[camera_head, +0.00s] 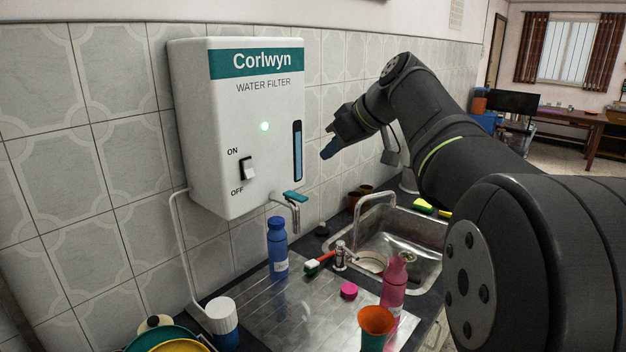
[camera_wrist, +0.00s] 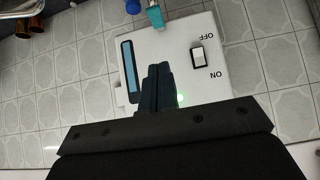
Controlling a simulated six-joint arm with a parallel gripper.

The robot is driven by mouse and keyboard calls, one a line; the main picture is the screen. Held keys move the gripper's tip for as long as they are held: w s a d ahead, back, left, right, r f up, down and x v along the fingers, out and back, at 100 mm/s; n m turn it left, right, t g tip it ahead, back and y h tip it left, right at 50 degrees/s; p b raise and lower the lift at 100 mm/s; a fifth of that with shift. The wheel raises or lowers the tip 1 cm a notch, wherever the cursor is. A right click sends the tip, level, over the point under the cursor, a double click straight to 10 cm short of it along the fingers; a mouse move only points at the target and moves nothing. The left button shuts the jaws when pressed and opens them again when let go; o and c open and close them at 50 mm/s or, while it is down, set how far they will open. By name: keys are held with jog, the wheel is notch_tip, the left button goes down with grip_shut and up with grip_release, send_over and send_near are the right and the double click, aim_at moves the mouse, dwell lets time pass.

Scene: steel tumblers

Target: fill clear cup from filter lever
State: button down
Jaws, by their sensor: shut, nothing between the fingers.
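The white water filter (camera_head: 215,130) hangs on the tiled wall with its green light lit. Its teal lever (camera_head: 295,196) sits on top of the metal spout (camera_head: 293,215) at the filter's bottom edge. The lever also shows in the wrist view (camera_wrist: 155,16), upside down. My gripper (camera_head: 326,152) is in the air to the right of the filter, above and apart from the lever. In the wrist view its dark fingers (camera_wrist: 160,68) are together and empty, with the filter front behind them. I cannot make out a clear cup in either view.
A capped blue bottle (camera_head: 278,250) stands on the steel drainboard near the spout. A pink bottle (camera_head: 393,287), an orange cup (camera_head: 375,322) and a blue-and-white container (camera_head: 222,318) stand nearer. The sink faucet (camera_head: 372,200) rises behind. The filter has a rocker switch (camera_head: 248,169).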

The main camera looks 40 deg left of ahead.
send_over(298, 196)
jog(key=d, duration=0.3)
notch_tip(298, 196, down, 7)
notch_tip(298, 196, down, 3)
jog(key=shift+f, duration=0.45)
